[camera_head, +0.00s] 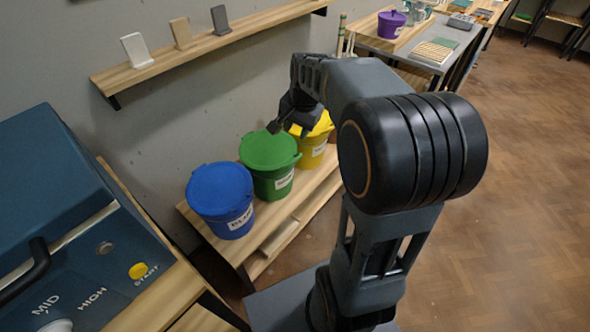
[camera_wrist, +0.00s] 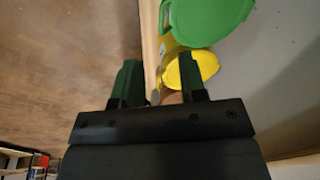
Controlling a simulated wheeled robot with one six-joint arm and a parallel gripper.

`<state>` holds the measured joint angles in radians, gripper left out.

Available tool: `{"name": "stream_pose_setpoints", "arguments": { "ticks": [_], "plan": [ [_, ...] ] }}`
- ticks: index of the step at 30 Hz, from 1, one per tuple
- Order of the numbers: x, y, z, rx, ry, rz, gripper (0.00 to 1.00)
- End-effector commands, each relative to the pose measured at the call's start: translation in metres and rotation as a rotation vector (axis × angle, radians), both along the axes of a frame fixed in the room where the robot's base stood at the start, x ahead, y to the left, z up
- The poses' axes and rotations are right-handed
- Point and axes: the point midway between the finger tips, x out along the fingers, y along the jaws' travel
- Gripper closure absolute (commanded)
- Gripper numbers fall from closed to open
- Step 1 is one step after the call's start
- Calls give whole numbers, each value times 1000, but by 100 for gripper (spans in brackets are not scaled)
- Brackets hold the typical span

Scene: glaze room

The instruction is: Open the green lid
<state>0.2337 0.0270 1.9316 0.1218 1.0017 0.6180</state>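The green lid (camera_head: 268,150) sits flat on the green bucket (camera_head: 274,184), between a blue and a yellow one. A small green tab sticks out from the lid's right side. In the wrist view the green lid (camera_wrist: 207,18) is at the top, beyond my fingers and right of centre, partly cut off. My gripper (camera_head: 288,126) is above the back right of the green lid, near the yellow bucket. In the wrist view its two fingers (camera_wrist: 160,78) are apart with no object held between them. The gap between fingers and lid cannot be judged exactly.
The blue-lidded bucket (camera_head: 221,190) stands left of the green one; the yellow bucket (camera_head: 312,150) is behind right, its lid (camera_wrist: 192,70) near my right finger. All stand on a low wooden bench (camera_head: 262,238). A wall shelf (camera_head: 190,52) hangs above. Floor at right is clear.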

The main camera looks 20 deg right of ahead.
Motion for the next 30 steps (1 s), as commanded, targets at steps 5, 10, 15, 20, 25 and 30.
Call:
{"name": "stream_pose_setpoints", "arguments": {
  "ticks": [5,10,15,20,25,30],
  "plan": [
    [25,-23,-40,50,31,-160,62],
    [35,-32,-57,68,41,-222,62],
    [39,-31,-84,69,44,-229,62],
    [45,-28,-115,70,44,-229,62],
    [50,-25,-145,70,44,-228,62],
    [55,-24,-167,69,43,-228,62]
  ]
}}
